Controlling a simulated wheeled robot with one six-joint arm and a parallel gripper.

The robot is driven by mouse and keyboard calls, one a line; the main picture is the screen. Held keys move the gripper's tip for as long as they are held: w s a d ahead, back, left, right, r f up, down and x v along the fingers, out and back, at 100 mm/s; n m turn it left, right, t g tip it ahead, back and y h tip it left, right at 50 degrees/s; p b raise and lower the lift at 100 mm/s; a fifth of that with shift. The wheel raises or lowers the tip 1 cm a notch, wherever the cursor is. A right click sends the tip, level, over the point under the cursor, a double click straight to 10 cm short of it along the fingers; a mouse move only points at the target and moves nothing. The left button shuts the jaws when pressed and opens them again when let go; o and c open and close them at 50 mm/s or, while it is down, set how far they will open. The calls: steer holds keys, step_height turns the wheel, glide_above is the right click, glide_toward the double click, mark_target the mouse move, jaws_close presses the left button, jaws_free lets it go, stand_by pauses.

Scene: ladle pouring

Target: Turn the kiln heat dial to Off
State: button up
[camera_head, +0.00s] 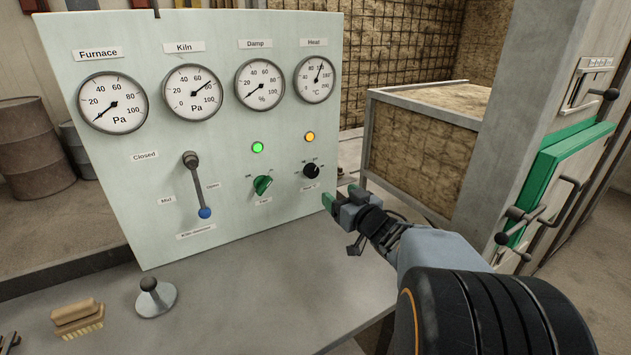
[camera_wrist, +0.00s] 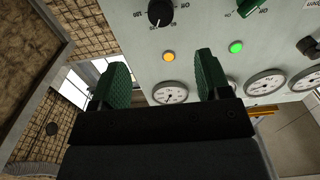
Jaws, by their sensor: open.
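The heat dial is a black knob (camera_head: 311,170) low on the right of the pale green control panel (camera_head: 225,215), below an orange lamp (camera_head: 310,137).
A green knob (camera_head: 263,185) with a green lamp (camera_head: 257,147) sits left of the heat dial. The kiln lever (camera_head: 198,185) is further left, handle down. Gauges line the panel's top. A brush (camera_head: 78,318) and a metal stamp-like object (camera_head: 155,298) are on the bench.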

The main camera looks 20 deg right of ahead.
mark_target(314, 174)
steer(key=w, duration=0.4)
steer(key=w+a, duration=0.1)
steer(key=w, duration=0.3)
steer(key=w+b, duration=0.1)
steer(key=w, duration=0.3)
steer(key=shift+w+a, duration=0.25)
steer(key=shift+w, duration=0.15)
steer(key=shift+c, duration=0.4)
steer(key=c, duration=0.8)
